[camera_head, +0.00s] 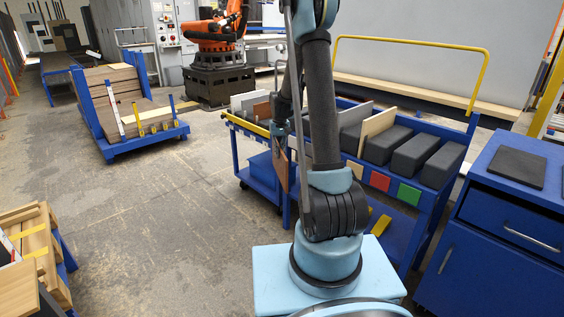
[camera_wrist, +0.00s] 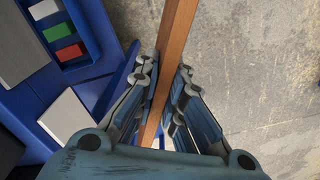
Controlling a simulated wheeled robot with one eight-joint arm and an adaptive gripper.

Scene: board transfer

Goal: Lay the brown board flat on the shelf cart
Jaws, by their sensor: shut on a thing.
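The brown board (camera_head: 281,168) hangs upright from my gripper (camera_head: 279,130), beside the near left part of the blue cart (camera_head: 236,153) with slotted boards on top. In the wrist view, the board (camera_wrist: 174,45) shows edge-on between the two fingers of my gripper (camera_wrist: 167,98), which is shut on it. The board's lower end overlaps the cart in the head view; I cannot tell whether they touch. A low blue cart (camera_head: 149,146) with stacked boards stands at the back left. Which cart is the shelf cart is not marked.
Upright boards and dark grey blocks (camera_head: 407,154) fill the slotted cart's top, with coloured squares (camera_head: 409,194) along its side. A blue cabinet (camera_head: 485,265) stands at the right. Wood pieces (camera_head: 35,240) lie at the front left. The floor between is clear.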

